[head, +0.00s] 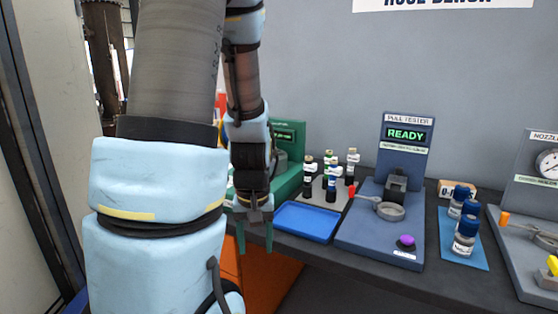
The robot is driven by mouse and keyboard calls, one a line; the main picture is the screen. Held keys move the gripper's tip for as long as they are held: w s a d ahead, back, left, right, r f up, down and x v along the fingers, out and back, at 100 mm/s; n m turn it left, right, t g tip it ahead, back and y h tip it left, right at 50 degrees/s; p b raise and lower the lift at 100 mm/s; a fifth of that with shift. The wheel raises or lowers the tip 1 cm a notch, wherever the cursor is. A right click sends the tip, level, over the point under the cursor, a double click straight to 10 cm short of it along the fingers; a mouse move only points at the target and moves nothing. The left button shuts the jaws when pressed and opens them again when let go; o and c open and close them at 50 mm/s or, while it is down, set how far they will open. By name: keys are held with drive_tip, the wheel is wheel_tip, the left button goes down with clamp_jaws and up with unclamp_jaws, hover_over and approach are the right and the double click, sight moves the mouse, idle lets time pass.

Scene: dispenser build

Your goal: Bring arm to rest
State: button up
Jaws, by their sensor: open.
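My arm fills the left and middle of the head view, with light blue and grey links in the foreground. My gripper (255,236) hangs pointing down in front of the bench's near edge, just left of the blue tray. Its two green fingertips are apart, with nothing seen between them. The arm covers part of the green machine (289,148) behind it.
A dark bench (330,247) carries an empty blue tray (305,222), several small fittings on a grey plate (317,193), a pull tester (404,150) reading READY, blue-capped jars (465,240) and a nozzle station (530,215). An orange surface (262,278) lies below the gripper.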

wheel_tip(320, 180, up, 6)
drive_tip(key=a+m+t, duration=0.2)
drive_tip(key=shift+g, duration=0.7)
drive_tip(key=f+b, duration=0.1)
drive_tip(key=s+f+b, duration=0.1)
drive_tip(key=f, duration=0.1)
drive_tip(key=f+b, duration=0.2)
drive_tip(key=shift+s+d+f, duration=0.2)
drive_tip(key=shift+s+d, duration=0.1)
drive_tip(key=shift+s, duration=0.05)
